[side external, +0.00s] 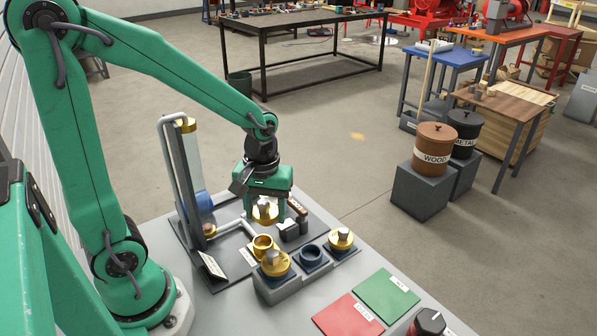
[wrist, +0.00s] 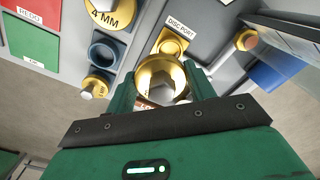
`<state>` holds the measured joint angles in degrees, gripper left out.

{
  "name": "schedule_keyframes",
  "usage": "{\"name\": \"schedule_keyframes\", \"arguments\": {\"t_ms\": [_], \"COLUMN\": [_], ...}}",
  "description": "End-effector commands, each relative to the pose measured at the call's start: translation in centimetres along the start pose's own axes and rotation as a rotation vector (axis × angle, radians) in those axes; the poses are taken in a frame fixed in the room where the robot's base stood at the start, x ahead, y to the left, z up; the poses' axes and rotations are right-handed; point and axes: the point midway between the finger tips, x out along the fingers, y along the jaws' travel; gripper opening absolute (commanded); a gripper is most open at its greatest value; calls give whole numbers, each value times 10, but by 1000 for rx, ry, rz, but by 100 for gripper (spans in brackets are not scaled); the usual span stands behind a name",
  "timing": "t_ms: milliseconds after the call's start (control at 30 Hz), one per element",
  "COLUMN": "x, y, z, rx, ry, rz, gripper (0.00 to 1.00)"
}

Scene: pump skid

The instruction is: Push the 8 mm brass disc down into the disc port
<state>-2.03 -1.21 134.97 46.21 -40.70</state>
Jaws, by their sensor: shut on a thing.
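My gripper (side external: 265,208) is shut on a brass disc (side external: 266,217) by its grey knob. The disc hangs above the bench, behind the open brass ring of the disc port (side external: 262,245), and looks clear of it. In the wrist view the held disc (wrist: 157,76) sits between the fingers (wrist: 163,90). The port (wrist: 171,44), with its "DISC PORT" label, shows just beyond the disc and is partly hidden by it. I cannot read a size on the held disc.
A grey rack holds a brass "4 MM" disc (wrist: 106,14), an empty dark blue seat (side external: 311,256) and another brass disc (side external: 341,238). A clear column (side external: 190,165) with a pipe stands left. Red (side external: 348,314) and green (side external: 388,294) pads lie at the front right.

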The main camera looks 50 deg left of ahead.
Motion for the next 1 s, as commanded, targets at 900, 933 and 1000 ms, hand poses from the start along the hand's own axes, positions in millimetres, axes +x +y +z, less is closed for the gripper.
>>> {"name": "schedule_keyframes", "arguments": {"t_ms": [900,933,1000], "x": [19,21,26], "y": [-16,-16,-16], "z": [-10,-10,-10], "rx": [-39,-39,-39], "ry": [-2,-2,-2], "rz": [-1,-2,-2], "gripper": [26,26,26]}}
